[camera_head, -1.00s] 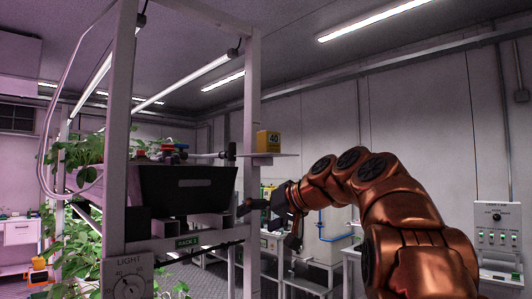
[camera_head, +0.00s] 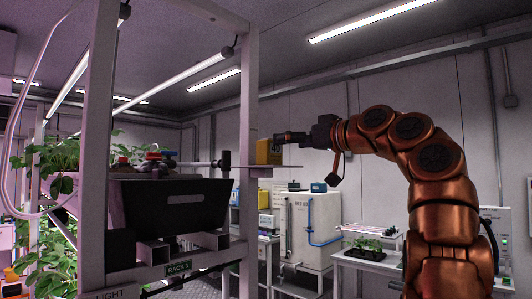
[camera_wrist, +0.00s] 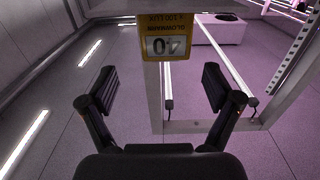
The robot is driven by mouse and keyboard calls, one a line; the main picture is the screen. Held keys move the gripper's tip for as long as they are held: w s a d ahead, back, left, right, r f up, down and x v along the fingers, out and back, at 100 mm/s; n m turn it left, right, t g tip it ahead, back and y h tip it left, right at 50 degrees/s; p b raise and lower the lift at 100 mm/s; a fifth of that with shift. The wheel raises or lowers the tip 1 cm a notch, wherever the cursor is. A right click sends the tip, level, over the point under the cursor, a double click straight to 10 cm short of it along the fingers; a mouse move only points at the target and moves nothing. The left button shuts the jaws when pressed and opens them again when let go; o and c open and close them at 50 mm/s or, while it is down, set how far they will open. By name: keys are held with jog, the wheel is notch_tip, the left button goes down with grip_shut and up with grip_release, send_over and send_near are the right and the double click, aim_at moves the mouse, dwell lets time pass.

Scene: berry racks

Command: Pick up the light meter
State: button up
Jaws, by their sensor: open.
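The light meter is a yellow box (camera_head: 268,151) with a grey display reading 40. It stands upright on a thin white ledge (camera_head: 284,167) at the rack's right side. My gripper (camera_head: 284,138) is right of the meter, level with its upper part, its fingers pointing left at it. In the wrist view the meter (camera_wrist: 166,38) appears upside down at the top, with its display facing the camera. It lies beyond the two spread black fingers, roughly centred between them. The fingers (camera_wrist: 160,88) are open with nothing between them, and I see no contact.
The white rack post (camera_head: 250,120) rises just left of the meter. A black bin (camera_head: 178,206) and leafy plants (camera_head: 60,152) are on the rack. A white tank (camera_head: 308,230) and a seedling tray (camera_head: 366,250) stand behind, below my arm. The space right of the ledge is otherwise clear.

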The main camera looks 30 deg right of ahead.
aim_at(269, 144)
jog(key=shift+a+f+p+x, duration=0.15)
jog(key=shift+p+x, duration=0.15)
jog(key=shift+x, duration=0.8)
jog(key=shift+a+f+p+x, duration=0.1)
jog(key=shift+p+x, duration=0.2)
jog(key=shift+x, duration=0.85)
jog(key=shift+a+p+x, duration=0.15)
jog(key=shift+p+x, duration=0.15)
jog(key=shift+x, duration=0.8)
jog(key=shift+s, duration=0.1)
jog(key=c, duration=1.5)
jog(key=shift+o, duration=0.2)
jog(key=shift+r, duration=0.15)
jog(key=shift+r+p, duration=1.45)
jog(key=shift+r, duration=0.35)
jog(key=s+a+b, duration=0.2)
jog(key=s, duration=0.5)
jog(key=s+a+r+b, duration=0.1)
jog(key=s+a+b, duration=0.1)
jog(key=s, duration=0.6)
jog(key=shift+s+a+b, duration=0.15)
jog(key=shift+s+b, duration=0.05)
jog(key=shift+b, duration=0.4)
